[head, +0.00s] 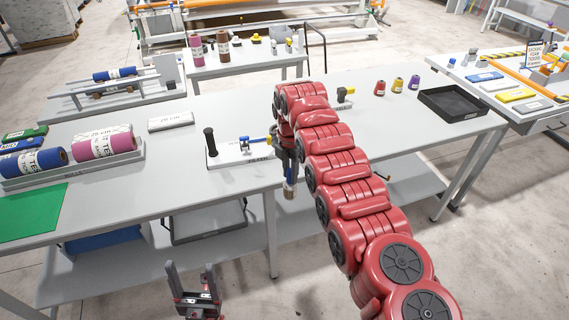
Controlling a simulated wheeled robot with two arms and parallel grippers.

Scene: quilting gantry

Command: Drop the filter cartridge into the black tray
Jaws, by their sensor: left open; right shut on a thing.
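The black tray (452,103) lies at the right end of the grey table and looks empty. My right gripper (289,172) points down at the table's front edge, left of the tray and well apart from it. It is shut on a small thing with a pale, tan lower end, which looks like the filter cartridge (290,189). The fingers and arm hide its upper part. My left gripper (193,283) is open and empty, low in front of the table, with its fingers pointing up.
A white fixture (240,153) with a black handle stands left of my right gripper. Several small spools (397,85) stand left of the tray. Fabric rolls (104,143) lie at the left. My red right arm crosses the table's middle.

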